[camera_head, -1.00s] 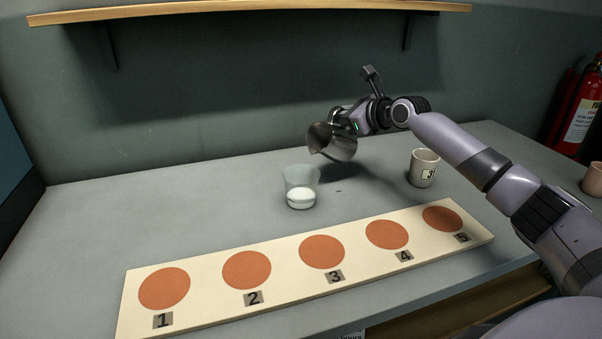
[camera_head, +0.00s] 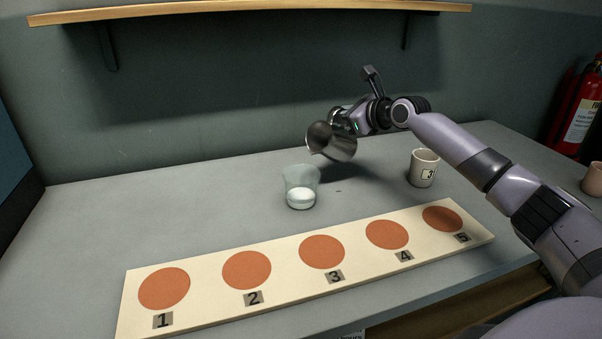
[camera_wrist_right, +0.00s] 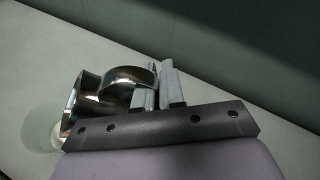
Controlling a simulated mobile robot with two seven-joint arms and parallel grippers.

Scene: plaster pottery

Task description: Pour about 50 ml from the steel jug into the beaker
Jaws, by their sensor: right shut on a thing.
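The steel jug (camera_head: 331,143) is tilted, its mouth toward the left, up and behind the beaker in the head view. My right gripper (camera_head: 345,121) is shut on it. In the right wrist view the jug (camera_wrist_right: 88,97) shows beside the gripper fingers (camera_wrist_right: 157,88), which hold its handle. The clear beaker (camera_head: 301,178) stands upright on the table with white matter in its lower part. Its faint rim also shows in the wrist view (camera_wrist_right: 42,122). I see no stream between jug and beaker. My left gripper is not in view.
A cream board (camera_head: 205,303) with several numbered terracotta discs lies along the front of the table. A pinkish cup (camera_head: 594,179) is at the right edge. A wooden shelf (camera_head: 250,9) hangs above.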

